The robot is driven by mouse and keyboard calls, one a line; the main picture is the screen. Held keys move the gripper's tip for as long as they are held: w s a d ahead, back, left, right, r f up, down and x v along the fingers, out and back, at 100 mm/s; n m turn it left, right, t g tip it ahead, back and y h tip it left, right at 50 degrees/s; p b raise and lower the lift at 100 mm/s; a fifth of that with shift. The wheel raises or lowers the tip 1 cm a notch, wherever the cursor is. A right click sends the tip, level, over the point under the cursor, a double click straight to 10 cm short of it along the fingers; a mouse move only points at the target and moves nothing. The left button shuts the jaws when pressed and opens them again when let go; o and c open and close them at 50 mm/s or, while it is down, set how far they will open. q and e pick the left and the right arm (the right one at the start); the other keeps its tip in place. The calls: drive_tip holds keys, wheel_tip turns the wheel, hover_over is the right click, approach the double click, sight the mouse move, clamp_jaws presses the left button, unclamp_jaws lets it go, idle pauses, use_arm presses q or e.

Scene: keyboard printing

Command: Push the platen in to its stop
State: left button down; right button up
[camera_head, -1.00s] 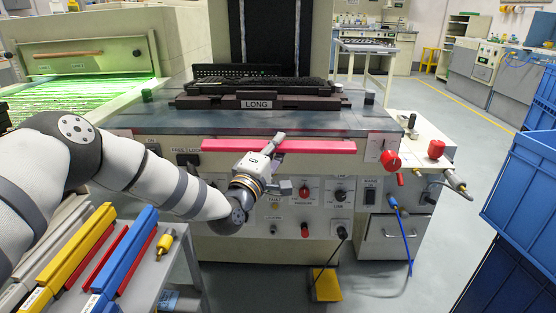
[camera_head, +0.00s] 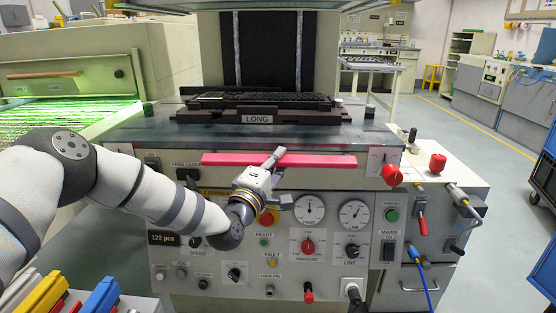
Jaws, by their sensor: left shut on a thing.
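The platen (camera_head: 180,122) is the dark flat table on top of the cream machine. A long pink-red bar (camera_head: 325,161) runs along the platen's front. The fingertips are small and partly overlap the bar. I cannot tell the gap between the platen and its stop. My right gripper is not in view.
Gauges, knobs and buttons cover the front panel (camera_head: 337,272) below the bar. A red knob (camera_head: 393,175) stands out at the right corner. A side shelf (camera_head: 440,178) carries levers.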

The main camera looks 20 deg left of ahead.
use_arm(q)
drive_tip(key=shift+a+r, duration=0.1)
drive_tip(key=shift+r, duration=0.05)
drive_tip(key=c, duration=1.7)
unclamp_jaws()
drive_tip(key=shift+w, duration=0.1)
drive_tip(key=shift+o, duration=0.5)
drive_tip(key=shift+w, duration=0.1)
drive_tip(key=v, duration=1.2)
